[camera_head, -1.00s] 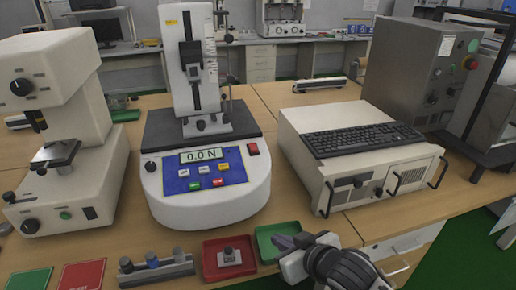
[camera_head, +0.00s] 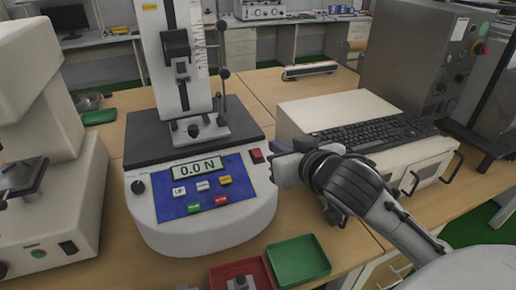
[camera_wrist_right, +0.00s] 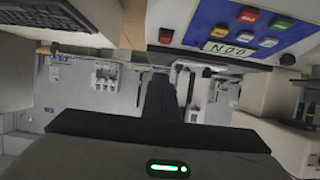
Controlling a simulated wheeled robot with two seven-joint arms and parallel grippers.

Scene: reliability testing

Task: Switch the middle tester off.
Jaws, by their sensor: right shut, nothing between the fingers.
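The middle tester is a white force stand with a blue panel (camera_head: 205,190) and a dark base plate. Its display (camera_head: 197,168) is lit and reads 0.0 N. A red switch (camera_head: 256,156) sits at the panel's upper right; it also shows in the right wrist view (camera_wrist_right: 166,36). My right gripper (camera_head: 277,151) is shut and empty, just right of the red switch. I cannot tell whether its tips touch the switch or the housing. My left gripper is not in view.
A white instrument (camera_head: 40,130) stands on the left. A beige box with a keyboard (camera_head: 370,133) lies right of the tester, behind my right arm. A green tray (camera_head: 298,262) and a red tray (camera_head: 240,275) lie in front. A grey cabinet (camera_head: 420,60) stands at back right.

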